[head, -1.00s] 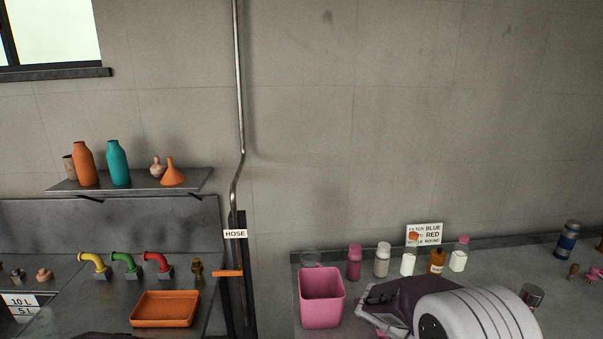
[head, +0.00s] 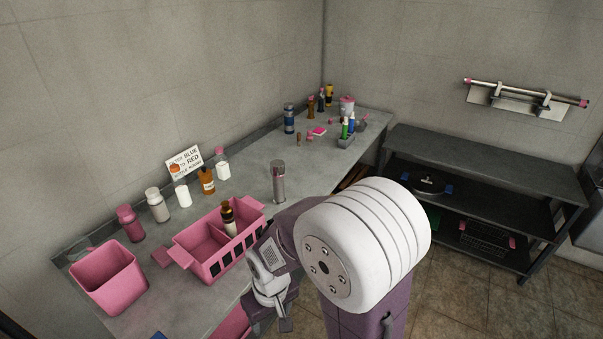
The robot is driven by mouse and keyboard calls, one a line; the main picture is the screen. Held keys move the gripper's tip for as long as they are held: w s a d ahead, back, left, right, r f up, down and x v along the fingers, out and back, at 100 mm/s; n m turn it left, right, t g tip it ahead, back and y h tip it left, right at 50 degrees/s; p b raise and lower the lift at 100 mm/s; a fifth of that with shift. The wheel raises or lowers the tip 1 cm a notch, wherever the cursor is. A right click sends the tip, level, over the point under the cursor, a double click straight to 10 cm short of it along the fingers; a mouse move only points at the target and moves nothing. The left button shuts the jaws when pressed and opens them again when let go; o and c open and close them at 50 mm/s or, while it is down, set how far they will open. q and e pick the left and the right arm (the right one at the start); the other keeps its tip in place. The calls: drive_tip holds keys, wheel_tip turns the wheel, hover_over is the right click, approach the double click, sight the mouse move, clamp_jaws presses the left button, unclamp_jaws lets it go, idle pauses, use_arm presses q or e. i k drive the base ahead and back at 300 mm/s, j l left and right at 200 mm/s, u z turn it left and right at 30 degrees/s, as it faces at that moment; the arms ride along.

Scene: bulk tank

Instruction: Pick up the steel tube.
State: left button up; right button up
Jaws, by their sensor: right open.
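A long steel tube (head: 520,93) with pink ends rests level in brackets on a plate on the right-hand wall. A shorter upright steel cylinder (head: 278,182) stands on the grey bench; I cannot tell its exact kind. My right gripper (head: 271,322) is low in the middle, just in front of the bench edge, pointing down. It is open, with nothing seen between its fingers, and is well away from the wall tube. My own white arm joint covers part of the bench edge. My left gripper is not in view.
On the bench (head: 110,318) are a pink bin (head: 108,280), a pink crate (head: 205,268) holding a dark bottle, and several bottles along the wall. A dark shelf unit (head: 480,180) stands below the wall tube. Tiled floor (head: 455,300) is open at lower right.

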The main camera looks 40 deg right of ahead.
sight(278, 182)
drive_tip(key=z, duration=1.15)
